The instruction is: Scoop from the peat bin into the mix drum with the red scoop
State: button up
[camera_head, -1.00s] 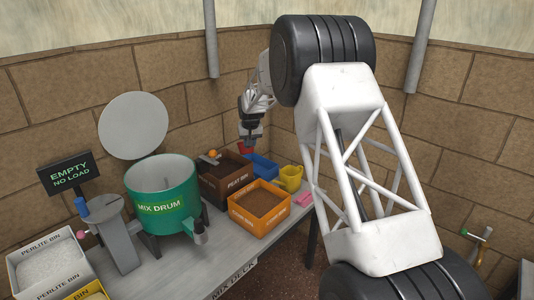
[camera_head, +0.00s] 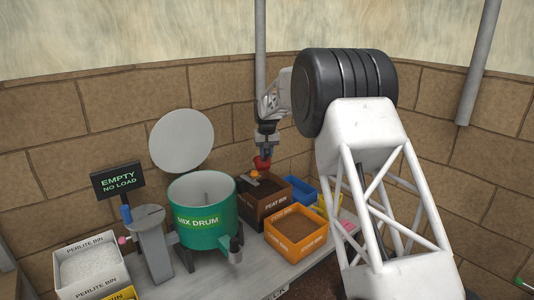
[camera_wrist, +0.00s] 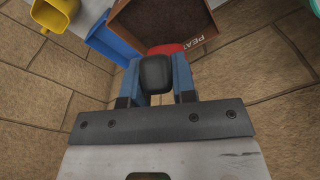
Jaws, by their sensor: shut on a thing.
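My gripper (camera_head: 264,148) is shut on the red scoop (camera_head: 262,163). In the wrist view, the blue fingers of my gripper (camera_wrist: 155,80) stand either side of its black handle (camera_wrist: 156,74), and part of the red scoop (camera_wrist: 168,49) shows beyond. The scoop hangs above the back part of the brown peat bin (camera_head: 277,206); its contents are hidden. The peat bin's edge (camera_wrist: 205,40) lies beyond the scoop in the wrist view. The green mix drum (camera_head: 196,234) stands left of the bin, open, its round lid (camera_head: 181,141) raised behind it.
An orange bin (camera_head: 297,246) stands in front right, a blue tray (camera_head: 299,189) and yellow jug (camera_wrist: 55,15) to the right. The perlite bin (camera_head: 90,268) and an "EMPTY NO LOAD" sign (camera_head: 118,180) are left. The wall is close behind.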

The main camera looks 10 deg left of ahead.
jog(key=shift+f, duration=0.15)
jog(key=f+t, duration=0.1)
jog(key=f, duration=0.4)
jog(key=s+f, duration=0.1)
jog(key=f, duration=0.4)
jog(key=s+f+t+y, duration=0.1)
jog(key=f, duration=0.4)
jog(key=shift+d+f+t, duration=0.3)
jog(key=shift+d, duration=0.05)
notch_tip(320, 180, up, 6)
jog(key=s+t+y, duration=0.1)
jog(key=s+t, duration=0.2)
jog(key=t, duration=0.2)
jog(key=shift+d, duration=0.4)
dwell(2.8)
